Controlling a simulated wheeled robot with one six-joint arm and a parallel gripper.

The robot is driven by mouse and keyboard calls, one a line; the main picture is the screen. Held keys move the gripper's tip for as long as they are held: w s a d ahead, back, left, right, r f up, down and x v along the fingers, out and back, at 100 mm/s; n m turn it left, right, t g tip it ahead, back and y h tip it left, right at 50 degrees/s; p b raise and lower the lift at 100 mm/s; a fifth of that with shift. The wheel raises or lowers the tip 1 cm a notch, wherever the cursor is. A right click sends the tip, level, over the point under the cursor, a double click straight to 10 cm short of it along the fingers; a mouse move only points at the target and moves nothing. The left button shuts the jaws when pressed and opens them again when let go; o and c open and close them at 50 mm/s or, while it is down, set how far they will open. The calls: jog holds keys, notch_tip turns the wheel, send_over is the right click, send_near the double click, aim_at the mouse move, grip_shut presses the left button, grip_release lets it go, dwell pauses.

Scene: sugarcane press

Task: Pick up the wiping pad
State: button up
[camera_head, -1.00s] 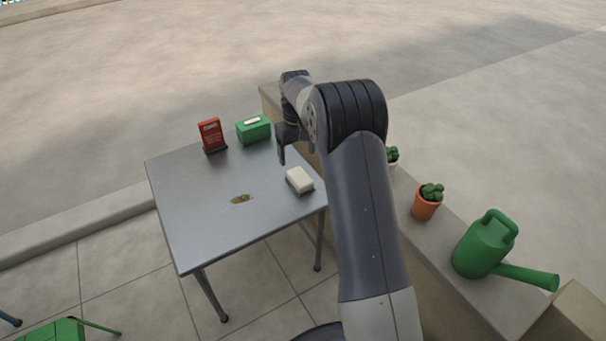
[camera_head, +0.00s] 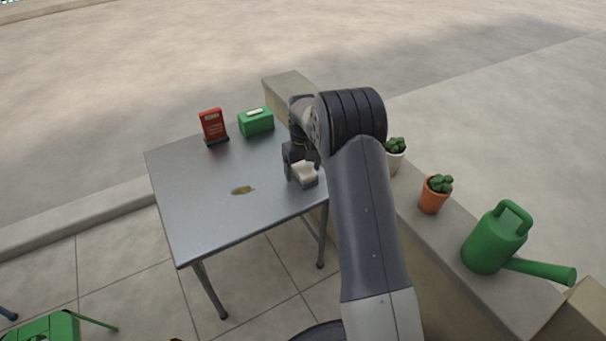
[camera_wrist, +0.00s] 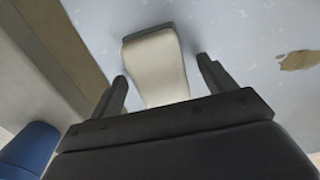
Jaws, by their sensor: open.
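The wiping pad (camera_head: 305,172) is a pale cream block with a dark grey base, lying near the right edge of the grey metal table (camera_head: 205,220). In the wrist view the pad (camera_wrist: 156,62) lies between and beyond the two dark fingers. My gripper (camera_head: 302,172) is down at the pad, and one finger shows at the pad's left side in the head view. In the wrist view my gripper (camera_wrist: 160,85) is open, with a gap between each finger and the pad. The pad's far side in the head view is partly hidden by my arm.
A brown stain (camera_head: 243,190) marks the tabletop. A red sign (camera_head: 212,126) and a green box (camera_head: 256,121) stand at the table's back. A low wall (camera_head: 480,290) on the right carries potted cacti (camera_head: 434,194) and a green watering can (camera_head: 495,240). The tabletop's left half is clear.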

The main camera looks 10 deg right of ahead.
aim_at(303, 167)
jog(key=c, duration=1.1)
jog(key=shift+r, duration=0.1)
notch_tip(303, 167, up, 10)
jog(key=p, duration=0.3)
jog(key=shift+p, duration=0.4)
